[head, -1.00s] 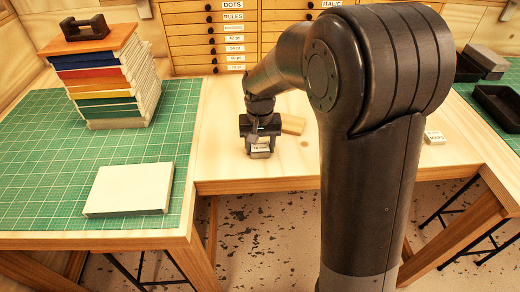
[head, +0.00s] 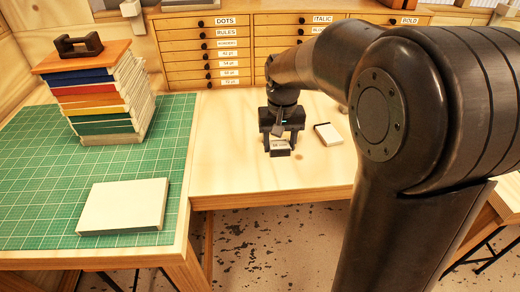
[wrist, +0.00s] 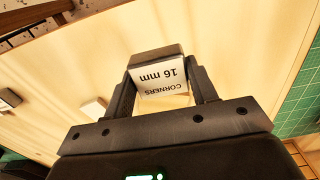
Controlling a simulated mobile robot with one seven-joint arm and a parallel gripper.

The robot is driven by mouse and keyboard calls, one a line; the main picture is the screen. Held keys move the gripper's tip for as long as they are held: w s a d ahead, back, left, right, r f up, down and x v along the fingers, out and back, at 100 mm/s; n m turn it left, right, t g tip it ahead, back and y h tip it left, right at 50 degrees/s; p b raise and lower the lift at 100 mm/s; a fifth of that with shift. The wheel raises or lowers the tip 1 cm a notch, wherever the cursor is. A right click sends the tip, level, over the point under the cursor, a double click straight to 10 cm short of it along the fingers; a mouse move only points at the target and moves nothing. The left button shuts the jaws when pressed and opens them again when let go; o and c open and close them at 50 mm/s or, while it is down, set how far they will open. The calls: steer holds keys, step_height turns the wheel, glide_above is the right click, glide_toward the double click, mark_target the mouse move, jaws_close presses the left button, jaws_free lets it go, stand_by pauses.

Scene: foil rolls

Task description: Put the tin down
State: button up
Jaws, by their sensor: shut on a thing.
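The tin (head: 279,149) is a small dark block with a white label. In the wrist view the label on the tin (wrist: 160,78) reads "CORNERS 16 mm", upside down. My gripper (head: 278,142) is shut on it, one finger on each side; both fingers of my gripper (wrist: 159,70) also show in the wrist view. The tin is over the pale wooden table (head: 235,165), low and close to the top. I cannot tell whether its underside touches the wood. Another white-topped block (head: 328,133) lies on the table to the right of my gripper.
A green cutting mat (head: 50,190) on the left bears a flat white box (head: 123,205) and a stack of books (head: 103,100) topped by a board with a dark handle. Labelled drawers (head: 205,50) stand behind. Bare wood lies left and front of the tin.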

steer(key=s+d+r, duration=0.1)
steer(key=d+r, duration=0.2)
steer(key=d, duration=0.1)
steer(key=w+a+r, duration=0.1)
steer(key=w+a, duration=0.1)
steer(key=w, duration=0.4)
steer(key=w+a+r, duration=0.1)
steer(key=w+a, duration=0.1)
steer(key=w, duration=0.5)
glide_above(222, 120)
step_height(222, 120, down, 9)
steer(key=shift+s+d+r, duration=0.1)
steer(key=shift+s, duration=0.05)
steer(key=shift+f, duration=2)
steer(key=shift+f, duration=0.1)
steer(key=shift+f, duration=0.1)
steer(key=o, duration=1)
